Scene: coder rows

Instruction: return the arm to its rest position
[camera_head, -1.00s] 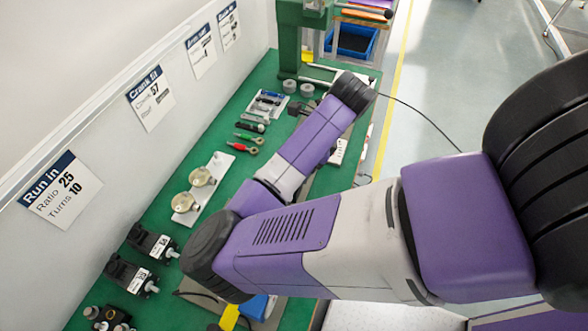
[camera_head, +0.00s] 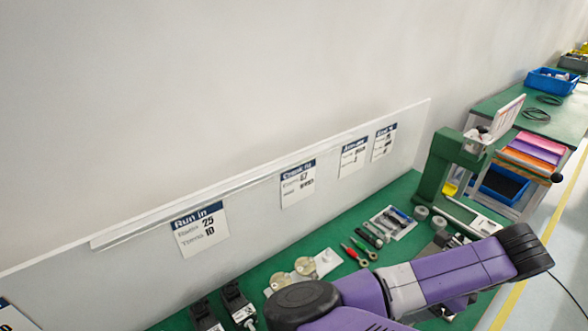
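My purple and light-grey arm (camera_head: 445,277) crosses the lower right of the head view, above the green bench. One black joint (camera_head: 302,299) is at the bottom middle and another black joint (camera_head: 524,251) is at the right. My gripper cannot be made out; the arm beyond the right joint is hidden or out of sight. Whether it is open or holds anything does not show.
Under and beside the arm, the green bench (camera_head: 335,238) holds a white plate with brass discs (camera_head: 304,268), a tray of tools (camera_head: 391,222) and a green press (camera_head: 443,172). A white sign board (camera_head: 252,212) stands behind. A blue bin (camera_head: 500,184) is at right.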

